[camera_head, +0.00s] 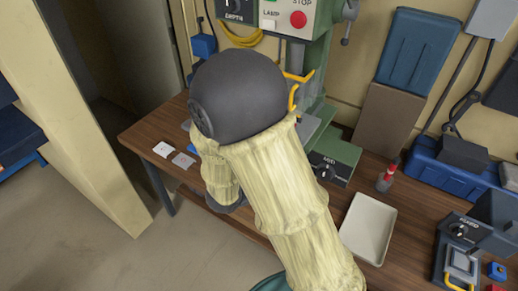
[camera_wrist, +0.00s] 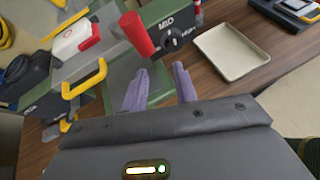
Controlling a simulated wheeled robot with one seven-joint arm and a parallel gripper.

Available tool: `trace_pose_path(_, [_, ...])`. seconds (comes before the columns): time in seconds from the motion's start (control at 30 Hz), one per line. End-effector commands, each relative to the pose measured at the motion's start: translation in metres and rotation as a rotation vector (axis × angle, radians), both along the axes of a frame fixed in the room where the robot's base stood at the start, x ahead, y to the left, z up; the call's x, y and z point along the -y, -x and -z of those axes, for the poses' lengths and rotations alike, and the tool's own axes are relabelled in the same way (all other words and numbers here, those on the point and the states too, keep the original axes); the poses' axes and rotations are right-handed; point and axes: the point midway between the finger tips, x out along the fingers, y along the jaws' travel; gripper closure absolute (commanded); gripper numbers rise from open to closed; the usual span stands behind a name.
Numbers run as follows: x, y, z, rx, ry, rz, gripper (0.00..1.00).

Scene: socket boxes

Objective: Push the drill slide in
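The green drill (camera_head: 318,80) stands against the wall on the workbench, partly hidden behind my arm in the head view. Its green body with yellow handles (camera_wrist: 82,84) fills the left of the wrist view. I cannot tell for sure which part is the slide; a yellow handle (camera_head: 294,97) shows just right of my arm. My gripper (camera_wrist: 160,88) has two purple-grey fingers set apart, with nothing seen between them. They are over the drill's green base, near the dark dial panel (camera_wrist: 172,36). My arm hides the gripper in the head view.
A red cylinder (camera_wrist: 136,33) stands close beyond the fingers. An empty cream tray (camera_head: 368,228) lies right of the drill. White cards (camera_head: 162,149) lie at the bench's left.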

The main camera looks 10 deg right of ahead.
Motion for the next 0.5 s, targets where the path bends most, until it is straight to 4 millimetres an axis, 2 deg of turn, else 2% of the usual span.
trace_pose_path(0.03, [0.015, 0.012, 0.001, 0.003, -0.066, 0.103, 0.71])
trace_pose_path(0.1, [0.029, 0.033, 0.005, 0.007, -0.173, 0.257, 0.71])
trace_pose_path(0.2, [0.041, 0.061, 0.012, 0.032, -0.335, 0.477, 0.71])
trace_pose_path(0.4, [0.039, 0.099, 0.020, 0.142, -0.671, 0.897, 0.71])
trace_pose_path(0.5, [0.030, 0.107, 0.019, 0.229, -0.844, 1.092, 0.71])
